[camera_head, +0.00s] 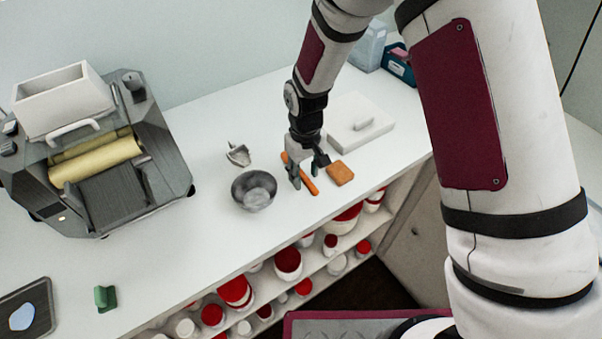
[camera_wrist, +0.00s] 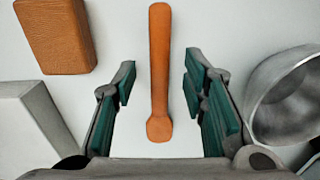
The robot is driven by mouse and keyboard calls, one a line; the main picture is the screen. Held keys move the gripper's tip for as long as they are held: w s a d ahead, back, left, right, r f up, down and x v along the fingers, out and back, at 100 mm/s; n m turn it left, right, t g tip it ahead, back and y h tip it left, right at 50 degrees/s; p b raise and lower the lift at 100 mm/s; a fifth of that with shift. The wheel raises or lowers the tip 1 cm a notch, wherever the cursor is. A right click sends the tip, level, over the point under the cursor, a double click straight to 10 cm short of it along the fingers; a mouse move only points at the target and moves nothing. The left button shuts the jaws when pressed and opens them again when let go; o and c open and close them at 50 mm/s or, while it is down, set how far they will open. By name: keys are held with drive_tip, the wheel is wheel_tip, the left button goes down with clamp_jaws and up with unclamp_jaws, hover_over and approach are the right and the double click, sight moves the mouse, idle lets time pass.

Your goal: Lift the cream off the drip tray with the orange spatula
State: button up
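The orange spatula (camera_wrist: 159,60) lies on the white counter, lengthwise between the open fingers of my gripper (camera_wrist: 165,100) in the wrist view, touching neither. In the head view my gripper (camera_head: 301,178) is low over the counter and hides the spatula's middle; an orange end (camera_head: 313,188) shows beside the fingers. A dark flat tray (camera_head: 42,322) at the lower left, cut off by the picture's edge, bears a pale bluish patch (camera_head: 22,316). It may be the drip tray with the cream; I cannot tell for sure.
A metal bowl (camera_head: 254,190) stands left of my gripper, a small grey scoop-like thing (camera_head: 238,154) behind it. An orange-brown block (camera_head: 340,174) and a white slab (camera_head: 372,138) are at right. The roller mill (camera_head: 100,150) fills the left. A green piece (camera_head: 105,298) sits near the front edge.

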drive_tip(key=shift+c, duration=0.3)
clamp_jaws()
